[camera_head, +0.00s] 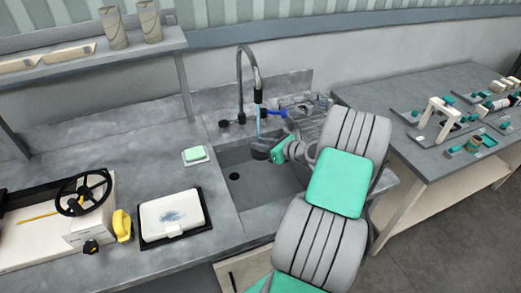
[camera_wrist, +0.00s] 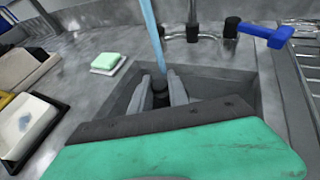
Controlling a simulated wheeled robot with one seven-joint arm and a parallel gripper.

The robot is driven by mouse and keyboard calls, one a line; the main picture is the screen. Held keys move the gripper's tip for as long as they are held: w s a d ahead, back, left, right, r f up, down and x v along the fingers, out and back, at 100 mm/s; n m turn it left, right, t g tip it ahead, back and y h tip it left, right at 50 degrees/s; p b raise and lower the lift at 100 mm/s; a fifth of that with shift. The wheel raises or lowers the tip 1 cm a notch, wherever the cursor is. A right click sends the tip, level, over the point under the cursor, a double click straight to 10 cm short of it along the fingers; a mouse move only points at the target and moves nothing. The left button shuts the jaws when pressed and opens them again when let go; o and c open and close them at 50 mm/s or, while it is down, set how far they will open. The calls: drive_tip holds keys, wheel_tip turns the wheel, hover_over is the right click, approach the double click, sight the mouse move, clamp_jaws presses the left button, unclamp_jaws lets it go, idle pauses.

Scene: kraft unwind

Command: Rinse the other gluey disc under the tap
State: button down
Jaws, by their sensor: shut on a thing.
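My gripper (camera_wrist: 161,88) reaches over the sink basin (camera_head: 228,157) from the right. Its two grey fingers are shut on a small dark thing (camera_wrist: 160,83), which looks like the disc, seen nearly edge-on. Its glue cannot be made out. In the head view my gripper (camera_head: 262,150) shows small and partly hidden by my wrist. The curved metal tap (camera_head: 241,75) stands behind the basin. A blue water stream (camera_head: 257,122) falls from its spout; in the wrist view the stream (camera_wrist: 152,30) comes down at the fingertips and meets the dark thing. No other disc can be made out.
A blue tap lever (camera_wrist: 265,36) and a ribbed drainer (camera_wrist: 306,70) lie right of the basin. A green sponge (camera_head: 195,154) sits left of it. A white smudged pad (camera_head: 172,213) and a black handwheel (camera_head: 83,192) are further left. A side table (camera_head: 400,88) stands right.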

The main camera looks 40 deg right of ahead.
drive_tip(key=s+a+p, duration=0.4)
drive_tip(key=s+a, duration=0.1)
drive_tip(key=shift+s+a, duration=0.25)
drive_tip(key=shift+s, duration=0.15)
idle(0.4)
idle(1.1)
drive_tip(key=s+a+r+p, duration=0.2)
drive_tip(key=s+a+r, duration=0.1)
drive_tip(key=r, duration=0.1)
drive_tip(key=shift+s+a+p, duration=0.2)
drive_tip(key=shift+s+p, duration=0.1)
drive_tip(key=shift+p, duration=0.1)
idle(0.4)
